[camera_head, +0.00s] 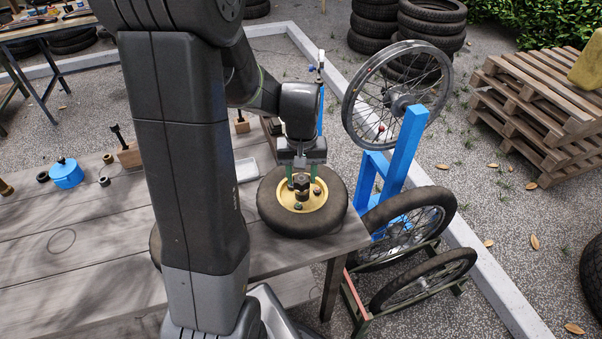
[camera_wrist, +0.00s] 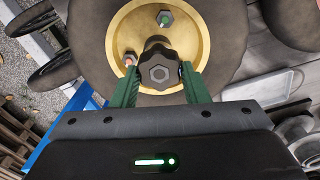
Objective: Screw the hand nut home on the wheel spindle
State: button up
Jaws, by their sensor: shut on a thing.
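The wheel (camera_head: 330,213), a black tyre on a yellow hub (camera_head: 316,199), lies flat on the right end of the table. A dark, lobed hand nut (camera_wrist: 158,70) is over the hub's centre in the wrist view; it also shows in the head view (camera_head: 301,182). My gripper (camera_head: 302,187) points down at the hub, its green fingers shut on the hand nut from both sides. In the wrist view the fingers (camera_wrist: 158,84) flank the nut. The spindle under the nut is mostly hidden, so I cannot tell how far down the nut sits.
Studs with small nuts (camera_wrist: 164,18) stand on the hub around the hand nut. A blue stand (camera_head: 401,155) with a spoked wheel (camera_head: 398,95) is right of the table. A blue pot (camera_head: 66,174) and wooden blocks (camera_head: 129,155) are on the left. The table's front left is mostly clear.

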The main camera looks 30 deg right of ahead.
jog(key=shift+m, duration=1.1)
jog(key=shift+d, duration=0.1)
jog(key=shift+m, duration=1.1)
jog(key=shift+s+m, duration=0.1)
jog(key=shift+m, duration=1.1)
jog(key=shift+d+m, duration=0.1)
jog(key=shift+m, duration=1)
